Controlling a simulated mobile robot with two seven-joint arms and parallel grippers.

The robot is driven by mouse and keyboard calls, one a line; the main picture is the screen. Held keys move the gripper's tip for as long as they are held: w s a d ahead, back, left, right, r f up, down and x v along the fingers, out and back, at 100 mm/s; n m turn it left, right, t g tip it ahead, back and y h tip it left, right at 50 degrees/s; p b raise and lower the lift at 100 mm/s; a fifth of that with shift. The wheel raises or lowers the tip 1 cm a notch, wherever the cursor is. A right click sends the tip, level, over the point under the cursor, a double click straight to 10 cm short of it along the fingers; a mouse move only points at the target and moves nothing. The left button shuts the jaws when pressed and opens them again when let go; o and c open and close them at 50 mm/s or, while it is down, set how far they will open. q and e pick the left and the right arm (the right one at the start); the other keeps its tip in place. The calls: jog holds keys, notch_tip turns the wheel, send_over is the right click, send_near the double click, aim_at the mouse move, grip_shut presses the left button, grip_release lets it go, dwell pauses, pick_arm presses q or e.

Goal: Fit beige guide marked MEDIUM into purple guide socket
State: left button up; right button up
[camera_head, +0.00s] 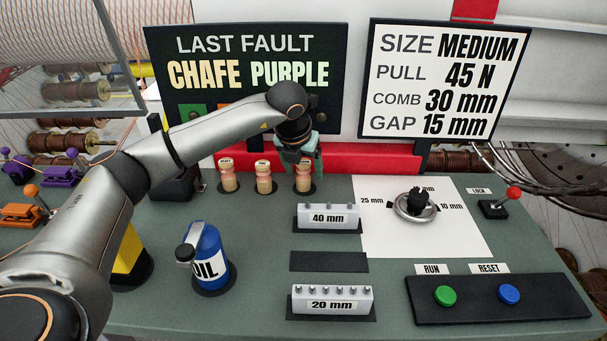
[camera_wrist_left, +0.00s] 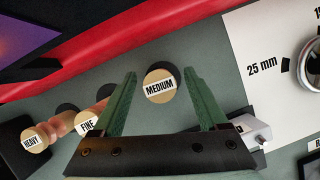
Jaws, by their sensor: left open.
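The beige guide marked MEDIUM (camera_wrist_left: 159,86) stands upright on a dark round base. In the head view it is the rightmost guide (camera_head: 303,181) of the row, partly under my left gripper. My left gripper (camera_head: 301,157) is open and points down over it. In the left wrist view, the green fingers of the gripper (camera_wrist_left: 160,76) lie on either side of the MEDIUM guide, with visible gaps; I cannot tell how far above it they are. Purple fittings (camera_head: 62,173) stand at the far left; I cannot make out a guide socket on them. My right gripper is out of view.
Beside it stand guides marked FINE (camera_wrist_left: 86,124) and HEAVY (camera_wrist_left: 33,141). A red rail (camera_head: 368,160) runs behind them. The 40 mm comb (camera_head: 328,217) is in front, and a blue oil bottle (camera_head: 207,253) is at front left. An orange fitting (camera_head: 22,213) is far left.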

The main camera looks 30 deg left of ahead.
pick_arm(q)
grip_shut()
dwell(0.5)
